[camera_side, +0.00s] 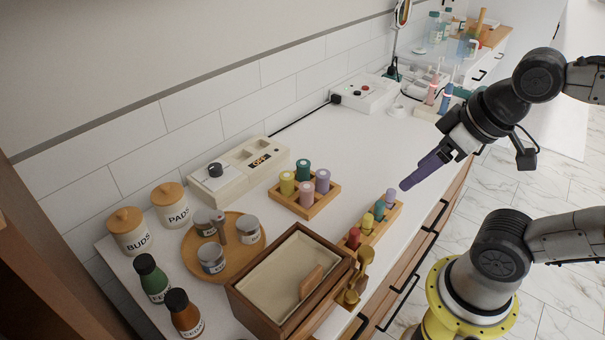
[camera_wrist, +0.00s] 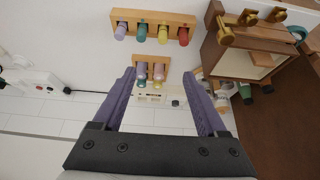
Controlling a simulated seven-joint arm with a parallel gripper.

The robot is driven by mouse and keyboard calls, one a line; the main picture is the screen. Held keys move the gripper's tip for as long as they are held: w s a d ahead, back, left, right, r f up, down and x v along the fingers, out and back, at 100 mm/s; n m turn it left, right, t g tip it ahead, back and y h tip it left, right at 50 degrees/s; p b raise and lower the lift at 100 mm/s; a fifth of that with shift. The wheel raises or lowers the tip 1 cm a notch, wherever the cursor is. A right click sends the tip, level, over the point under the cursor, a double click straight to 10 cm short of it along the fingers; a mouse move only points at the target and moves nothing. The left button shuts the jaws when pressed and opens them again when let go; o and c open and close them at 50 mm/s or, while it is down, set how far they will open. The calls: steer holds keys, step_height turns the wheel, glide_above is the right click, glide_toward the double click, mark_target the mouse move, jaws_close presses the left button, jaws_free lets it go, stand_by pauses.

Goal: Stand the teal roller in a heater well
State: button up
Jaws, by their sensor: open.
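A teal roller (camera_side: 303,168) stands at the back of a square wooden tray (camera_side: 318,208), among yellow, pink and purple rollers. A smaller teal piece (camera_side: 379,211) stands in a narrow wooden rack (camera_side: 377,235) between lavender and yellow ones; it also shows in the wrist view (camera_wrist: 142,33). The cream heater (camera_side: 233,186) sits against the wall, with a knob, a small display and recessed wells (camera_side: 243,156) on top that look empty. My gripper (camera_side: 405,184) is open and empty, above the counter's front edge, beyond the lavender end of the rack. In the wrist view its purple fingers (camera_wrist: 160,80) are spread apart.
A dark wooden box (camera_side: 264,311), a round tray (camera_side: 194,249) of tins and labelled jars fill the counter's near end. A white switch box (camera_side: 364,93) lies farther back. The counter between it and the square tray is clear.

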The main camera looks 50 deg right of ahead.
steer(key=shift+o, duration=0.5)
